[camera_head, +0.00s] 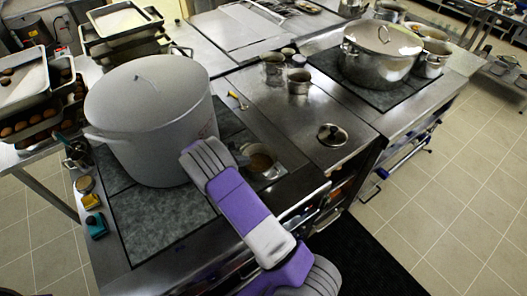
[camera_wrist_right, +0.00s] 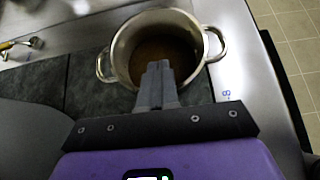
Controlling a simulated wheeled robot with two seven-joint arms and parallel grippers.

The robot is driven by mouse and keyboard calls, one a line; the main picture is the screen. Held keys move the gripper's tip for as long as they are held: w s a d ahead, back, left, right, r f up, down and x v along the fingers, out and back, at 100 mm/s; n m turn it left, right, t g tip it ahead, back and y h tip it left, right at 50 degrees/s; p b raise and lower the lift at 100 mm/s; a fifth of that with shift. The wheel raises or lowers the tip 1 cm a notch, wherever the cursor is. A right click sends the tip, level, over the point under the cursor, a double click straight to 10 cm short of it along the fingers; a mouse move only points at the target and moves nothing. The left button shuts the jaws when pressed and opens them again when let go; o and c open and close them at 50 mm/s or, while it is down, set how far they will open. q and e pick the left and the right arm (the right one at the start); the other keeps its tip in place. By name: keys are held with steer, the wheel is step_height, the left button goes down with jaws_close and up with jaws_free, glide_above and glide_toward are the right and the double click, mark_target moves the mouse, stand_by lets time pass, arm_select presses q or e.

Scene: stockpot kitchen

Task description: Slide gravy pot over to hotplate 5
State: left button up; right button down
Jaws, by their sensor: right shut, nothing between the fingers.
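The gravy pot is a small steel pot (camera_head: 264,168) with brown liquid inside and two loop handles. It stands upright to the right of the big grey stockpot, and its near side is partly hidden by my arm. In the right wrist view the pot (camera_wrist_right: 124,50) fills the upper middle, near the edge where dark hotplate surface meets bare steel. My right gripper (camera_wrist_right: 158,66) is shut and empty, its fingertips overlapping the pot's near wall and opening; contact cannot be told. My left gripper is not in view. Which plate is hotplate 5 cannot be read.
The big grey stockpot (camera_head: 150,120) stands on the left dark hotplates (camera_head: 165,222). A lidded steel pot (camera_head: 382,55) stands on another dark plate. A loose lid (camera_head: 332,134) and small pots (camera_head: 299,80) sit on the steel counter between. Bare hotplate lies in front of the stockpot.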

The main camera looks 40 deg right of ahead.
steer(key=shift+w+d+f, duration=0.1)
steer(key=shift+w+d, duration=0.15)
steer(key=shift+d, duration=0.05)
steer(key=shift+s+d+f+p, duration=0.15)
steer(key=shift+s+d+f, duration=0.1)
steer(key=shift+d, duration=1.6)
steer(key=shift+s+d+f+p, duration=0.2)
steer(key=shift+d+f, duration=0.1)
steer(key=shift+d, duration=1.5)
steer(key=shift+s+d+f+p, duration=0.15)
steer(key=shift+s+d+f, duration=0.1)
steer(key=shift+d, duration=1.6)
